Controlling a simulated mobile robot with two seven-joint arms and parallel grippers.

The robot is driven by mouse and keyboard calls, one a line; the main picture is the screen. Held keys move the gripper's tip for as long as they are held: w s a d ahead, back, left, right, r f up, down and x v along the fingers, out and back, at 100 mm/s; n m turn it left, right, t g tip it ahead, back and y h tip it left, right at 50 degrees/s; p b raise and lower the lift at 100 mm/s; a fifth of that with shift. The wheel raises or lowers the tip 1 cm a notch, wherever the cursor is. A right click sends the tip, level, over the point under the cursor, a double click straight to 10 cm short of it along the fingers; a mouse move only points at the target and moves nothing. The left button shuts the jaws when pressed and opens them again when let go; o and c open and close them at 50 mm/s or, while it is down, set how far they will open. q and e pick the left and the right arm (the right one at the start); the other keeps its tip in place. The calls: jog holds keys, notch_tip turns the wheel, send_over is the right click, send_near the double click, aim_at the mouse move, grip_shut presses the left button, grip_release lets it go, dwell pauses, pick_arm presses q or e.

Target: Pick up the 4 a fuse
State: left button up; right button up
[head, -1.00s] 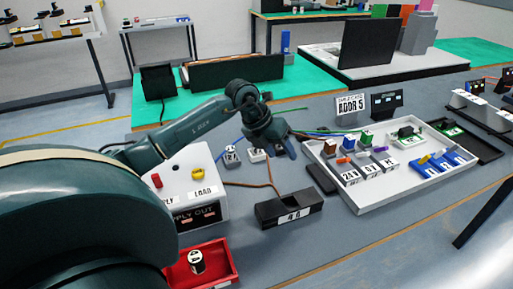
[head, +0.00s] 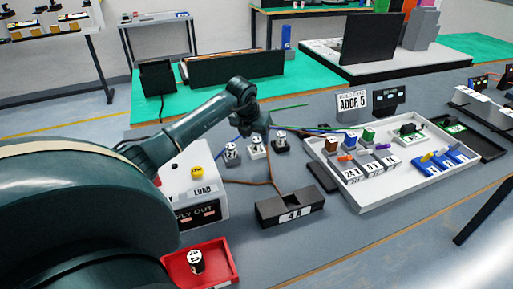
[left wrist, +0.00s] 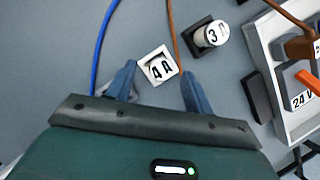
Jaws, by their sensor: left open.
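The 4 A fuse, a white cylinder marked "4 A", stands on a white base in the left wrist view (left wrist: 160,69); it appears to be the middle one of three fuses in the head view (head: 256,141). My left gripper (left wrist: 157,88) is open and empty, its blue fingertips on either side of the fuse's near edge in the wrist picture. Whether the fingers are above or level with it I cannot tell. My right gripper is not in view.
A 3 A fuse (left wrist: 211,35) stands on a black base close by on the right. Another fuse (head: 231,150) stands on the left. A black holder labelled 4 A (head: 268,212) is in front. A red tray (head: 222,272) holds a fuse. A white tray (head: 375,205) is right.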

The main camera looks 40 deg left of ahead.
aim_at(256, 140)
pick_arm(q)
jog(key=x, duration=0.3)
jog(key=shift+w+f, duration=0.1)
jog(key=shift+f, duration=0.05)
jog(key=c, duration=1.1)
